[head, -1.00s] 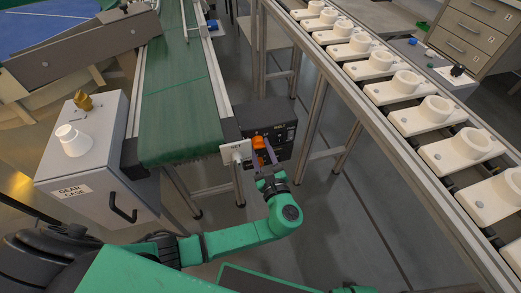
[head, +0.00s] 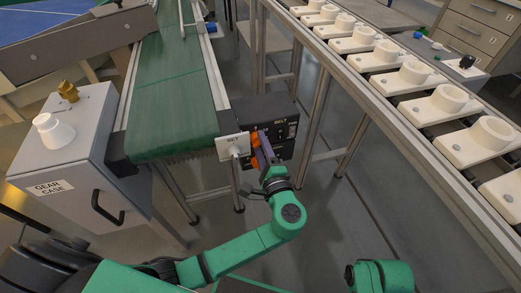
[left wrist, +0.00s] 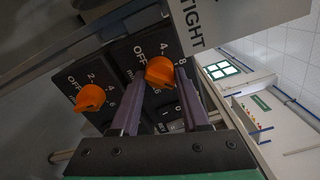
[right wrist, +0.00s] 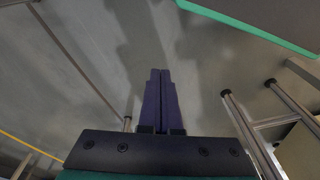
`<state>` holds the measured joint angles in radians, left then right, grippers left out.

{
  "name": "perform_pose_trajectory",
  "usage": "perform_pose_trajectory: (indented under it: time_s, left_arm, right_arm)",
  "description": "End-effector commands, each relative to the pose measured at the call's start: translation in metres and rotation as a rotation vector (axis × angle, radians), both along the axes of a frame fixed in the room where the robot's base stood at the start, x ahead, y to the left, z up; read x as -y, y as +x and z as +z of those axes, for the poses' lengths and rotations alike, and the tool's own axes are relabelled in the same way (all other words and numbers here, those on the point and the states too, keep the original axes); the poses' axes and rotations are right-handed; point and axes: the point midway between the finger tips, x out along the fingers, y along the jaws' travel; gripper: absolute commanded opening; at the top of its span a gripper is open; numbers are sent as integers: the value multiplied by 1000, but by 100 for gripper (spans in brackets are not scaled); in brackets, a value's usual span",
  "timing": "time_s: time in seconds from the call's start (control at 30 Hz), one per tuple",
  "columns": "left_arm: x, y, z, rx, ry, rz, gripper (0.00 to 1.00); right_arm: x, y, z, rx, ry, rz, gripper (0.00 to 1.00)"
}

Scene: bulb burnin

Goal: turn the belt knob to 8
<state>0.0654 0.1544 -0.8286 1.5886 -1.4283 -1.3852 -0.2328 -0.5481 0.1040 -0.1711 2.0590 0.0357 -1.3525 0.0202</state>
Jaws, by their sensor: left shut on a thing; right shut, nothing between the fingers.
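My left gripper (left wrist: 165,88) is shut on this knob, one purple finger on each side. I cannot tell which number the knob points at. A second orange knob (left wrist: 90,98) on the neighbouring panel, with its own dial marks, is outside the fingers. My right gripper (right wrist: 160,72) is shut and empty, over bare floor.
A white sign (head: 232,147) stands close beside the left gripper; in the left wrist view it reads TIGHT. The green conveyor (head: 172,100) is to the left, with the grey gear case (head: 65,150) beyond it. A roller line with white fixtures (head: 445,100) runs along the right.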

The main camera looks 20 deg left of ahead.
Motion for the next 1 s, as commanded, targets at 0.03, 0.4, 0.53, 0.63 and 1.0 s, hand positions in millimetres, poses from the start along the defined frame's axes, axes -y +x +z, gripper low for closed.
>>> perform_pose_trajectory:
  time_s: [0.03, 0.4, 0.53, 0.63, 1.0]
  left_arm:
    - [0, -1, -6, 21, -38, 3, 0]
    - [0, 0, -5, 182, -292, 3, 0]
    - [0, 0, -5, 237, -379, 2, 0]
    - [0, 0, -6, 280, -447, 2, 0]
    - [0, 0, -3, 398, -636, 3, 0]
  right_arm:
    - [-2, 1, 6, 7, 5, 2, 0]
    - [-20, 2, 50, 93, 67, 46, 0]
    - [-48, 23, 26, 233, 145, 73, 0]
    - [-70, 35, 10, 341, 215, 83, 0]
    - [-125, 52, -14, 643, 419, 61, 0]
